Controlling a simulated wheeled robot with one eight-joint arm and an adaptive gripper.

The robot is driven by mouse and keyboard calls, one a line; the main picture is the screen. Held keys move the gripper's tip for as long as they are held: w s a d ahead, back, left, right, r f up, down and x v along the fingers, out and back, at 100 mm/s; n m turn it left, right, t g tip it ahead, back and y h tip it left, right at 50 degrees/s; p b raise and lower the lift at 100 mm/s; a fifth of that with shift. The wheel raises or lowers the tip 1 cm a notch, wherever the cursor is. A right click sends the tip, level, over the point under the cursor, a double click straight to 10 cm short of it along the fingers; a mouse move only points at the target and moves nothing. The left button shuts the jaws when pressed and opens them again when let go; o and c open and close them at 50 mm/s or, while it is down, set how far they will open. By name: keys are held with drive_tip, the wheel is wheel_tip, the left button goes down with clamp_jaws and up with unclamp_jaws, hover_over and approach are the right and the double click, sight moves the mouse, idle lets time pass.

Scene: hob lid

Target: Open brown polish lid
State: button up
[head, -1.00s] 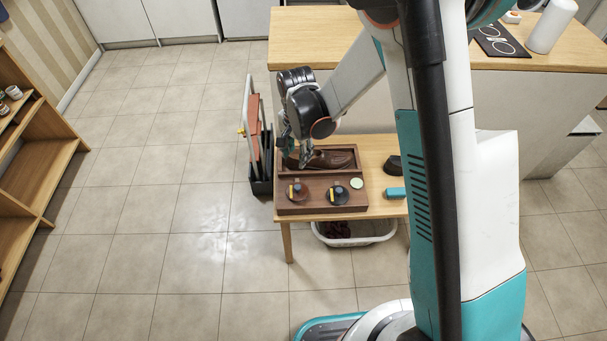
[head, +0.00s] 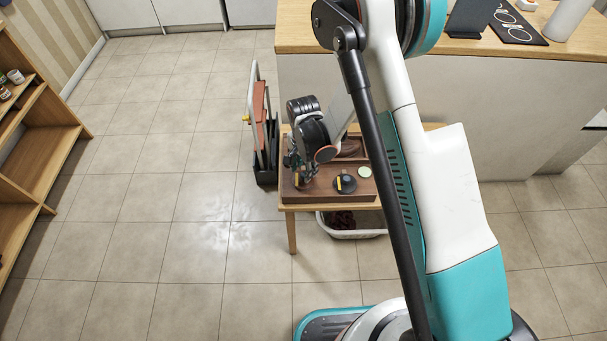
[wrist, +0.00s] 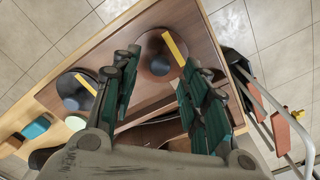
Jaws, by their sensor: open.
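The brown polish tin (head: 304,179) sits at the left front of a dark wooden tray (head: 328,198), partly hidden by my gripper in the head view. In the wrist view its round brown lid (wrist: 152,48) has a dark centre and a yellow bar across it. My gripper (wrist: 160,66) is open and points down at this tin, with its fingertips on either side of the lid in that view. I cannot tell whether they touch it. Nothing is held. A second tin with a black lid (head: 345,184) and a yellow bar stands to its right.
A pale green disc (head: 365,172) lies right of the black tin. A teal block (wrist: 36,128) is farther along the wooden table (head: 290,208). A rack with brown boards (head: 260,115) stands left of the table. A white basket (head: 350,233) sits underneath.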

sight(303, 175)
drive_tip(key=shift+f, duration=1.1)
clamp_jaws()
